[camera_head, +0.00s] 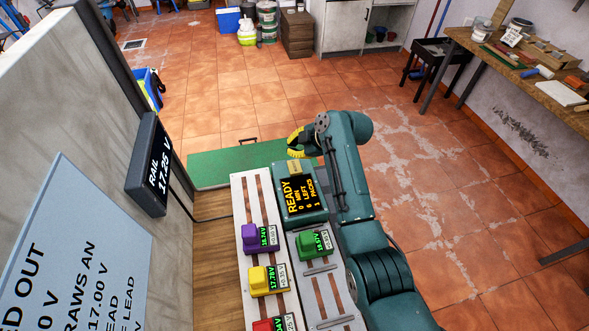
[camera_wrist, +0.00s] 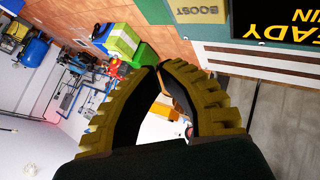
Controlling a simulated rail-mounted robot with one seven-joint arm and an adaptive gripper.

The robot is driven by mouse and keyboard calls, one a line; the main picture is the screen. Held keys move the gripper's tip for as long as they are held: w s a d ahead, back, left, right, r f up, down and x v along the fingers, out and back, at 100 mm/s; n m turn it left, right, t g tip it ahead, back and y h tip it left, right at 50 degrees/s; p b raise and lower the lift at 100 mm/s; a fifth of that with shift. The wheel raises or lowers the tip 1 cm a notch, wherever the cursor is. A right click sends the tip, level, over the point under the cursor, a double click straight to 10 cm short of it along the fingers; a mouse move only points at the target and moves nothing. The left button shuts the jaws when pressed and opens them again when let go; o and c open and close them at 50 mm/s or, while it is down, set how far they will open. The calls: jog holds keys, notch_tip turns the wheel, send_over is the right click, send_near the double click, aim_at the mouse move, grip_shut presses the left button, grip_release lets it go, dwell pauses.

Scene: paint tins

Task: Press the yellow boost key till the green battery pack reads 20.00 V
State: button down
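The green battery pack (camera_head: 313,243) sits on the right-hand rail strip in the head view. Its small green display seems to read about 18.5 V, too small to be sure. The boost key (camera_head: 294,167) is a tan-yellow plate at the far end of the teal charger (camera_head: 316,213). In the wrist view the key (camera_wrist: 198,11), marked BOOST, shows at the top edge. My gripper (camera_head: 293,147) has yellow ribbed fingers and is just beyond the key, apart from it. In the wrist view its fingertips (camera_wrist: 160,66) meet with nothing between them.
The charger screen (camera_head: 300,195) reads READY with smaller lines. Purple (camera_head: 251,237), yellow (camera_head: 260,279) and red (camera_head: 266,325) packs stand on the left strip (camera_head: 240,190). A dark rail display (camera_head: 152,170) reads about 17.25 V. A green mat (camera_head: 215,170) lies behind.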

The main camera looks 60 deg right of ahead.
aim_at(288, 162)
jog(key=shift+f+b, duration=1.3)
jog(key=shift+f, duration=0.95)
jog(key=shift+f+b, duration=0.45)
jog(key=shift+b, duration=0.05)
jog(key=shift+f+b, duration=0.45)
jog(key=shift+r, duration=0.1)
jog(key=shift+r+p, duration=0.5)
jog(key=shift+r, duration=0.25)
jog(key=shift+r+p, duration=1.55)
jog(key=shift+r, duration=1.05)
